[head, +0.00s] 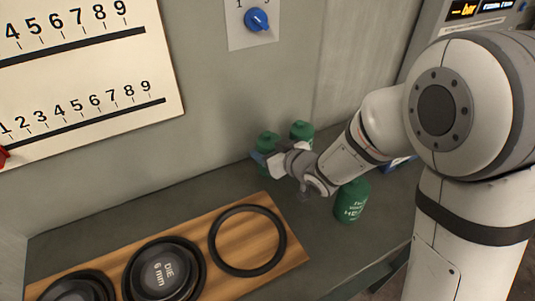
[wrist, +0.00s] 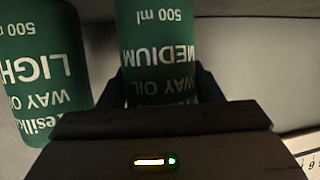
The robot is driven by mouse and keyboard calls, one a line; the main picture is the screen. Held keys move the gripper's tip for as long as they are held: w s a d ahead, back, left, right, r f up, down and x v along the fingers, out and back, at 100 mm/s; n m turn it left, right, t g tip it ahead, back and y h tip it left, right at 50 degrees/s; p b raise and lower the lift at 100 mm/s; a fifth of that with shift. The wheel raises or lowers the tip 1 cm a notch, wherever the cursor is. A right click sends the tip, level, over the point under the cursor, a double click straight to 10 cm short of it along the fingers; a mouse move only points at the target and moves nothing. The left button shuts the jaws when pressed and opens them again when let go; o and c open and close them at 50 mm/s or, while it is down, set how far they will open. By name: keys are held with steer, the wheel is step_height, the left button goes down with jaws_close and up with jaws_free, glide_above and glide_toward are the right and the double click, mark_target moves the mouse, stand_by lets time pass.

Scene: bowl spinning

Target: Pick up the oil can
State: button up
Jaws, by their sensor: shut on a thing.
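Three green oil cans stand at the back right of the counter. The one labelled MEDIUM WAY OIL (wrist: 160,50) sits between the fingers of my gripper (wrist: 162,88), which is shut on it; its label shows upside down. In the head view this can (head: 267,141) is partly covered by my gripper (head: 265,158). The can labelled LIGHT WAY OIL (wrist: 35,75) is beside it in the wrist view, apart from the fingers; it also shows in the head view (head: 301,131). A third can, labelled HEAVY (head: 352,203), stands nearer, below my forearm. I cannot tell whether the held can touches the counter.
A wooden board (head: 296,255) holds black rings and dies, one marked DIE 6 mm (head: 165,273). A scale panel (head: 80,70) and a blue knob (head: 257,19) are on the wall behind. The grey counter (head: 150,215) is bare between board and wall.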

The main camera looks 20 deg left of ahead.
steer(key=shift+c, duration=1.4)
steer(key=shift+r, duration=0.15)
step_height(320, 180, up, 10)
steer(key=shift+f+p, duration=0.1)
steer(key=shift+p, duration=0.7)
steer(key=shift+a, duration=0.1)
